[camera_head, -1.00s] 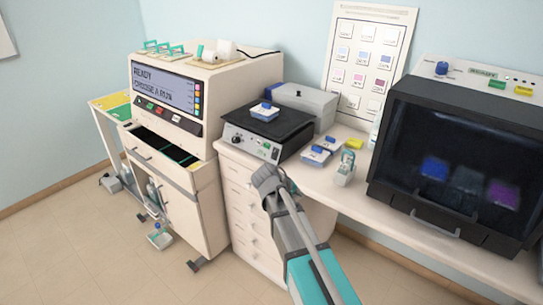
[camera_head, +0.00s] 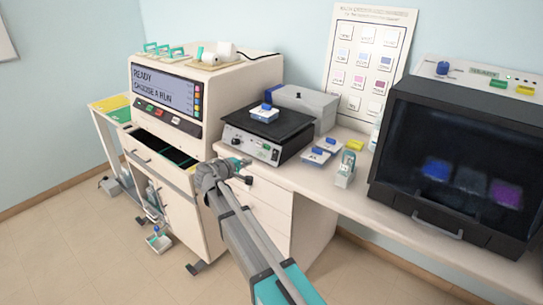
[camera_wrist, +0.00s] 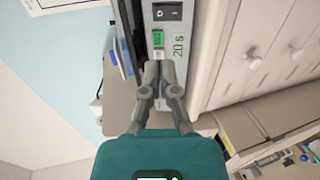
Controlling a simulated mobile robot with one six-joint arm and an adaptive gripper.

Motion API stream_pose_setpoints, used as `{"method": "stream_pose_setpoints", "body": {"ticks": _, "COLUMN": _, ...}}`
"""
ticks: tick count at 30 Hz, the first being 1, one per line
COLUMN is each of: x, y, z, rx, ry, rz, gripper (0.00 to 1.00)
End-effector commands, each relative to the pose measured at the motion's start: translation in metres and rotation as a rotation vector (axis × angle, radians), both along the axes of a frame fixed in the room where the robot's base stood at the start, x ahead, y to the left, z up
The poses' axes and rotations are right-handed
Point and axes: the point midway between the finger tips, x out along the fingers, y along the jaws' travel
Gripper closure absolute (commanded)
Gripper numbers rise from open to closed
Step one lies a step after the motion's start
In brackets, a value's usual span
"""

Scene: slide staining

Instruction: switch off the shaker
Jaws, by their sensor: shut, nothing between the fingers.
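The shaker (camera_head: 262,134) sits on the bench, a low grey box with a black platform on top and a knob and small controls on its front. In the head view my gripper (camera_head: 241,163) is low in front of the shaker's left part.
A blue-lidded container (camera_head: 265,112) stands on the shaker's platform. The stainer (camera_head: 205,95) with an open drawer is at left; a dark-fronted cabinet (camera_head: 455,150) is at right.

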Motion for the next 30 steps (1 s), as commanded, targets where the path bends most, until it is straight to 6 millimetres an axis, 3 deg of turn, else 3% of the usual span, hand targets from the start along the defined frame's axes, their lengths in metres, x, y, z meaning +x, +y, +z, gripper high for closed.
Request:
{"method": "stream_pose_setpoints", "body": {"ticks": 14, "x": 0.009, "y": -0.008, "z": -0.004, "rx": 0.002, "ry": 0.001, "rz": -0.003, "gripper": 1.0}}
{"method": "stream_pose_setpoints", "body": {"ticks": 30, "x": 0.066, "y": -0.051, "z": -0.025, "rx": 0.003, "ry": 0.002, "rz": -0.003, "gripper": 1.0}}
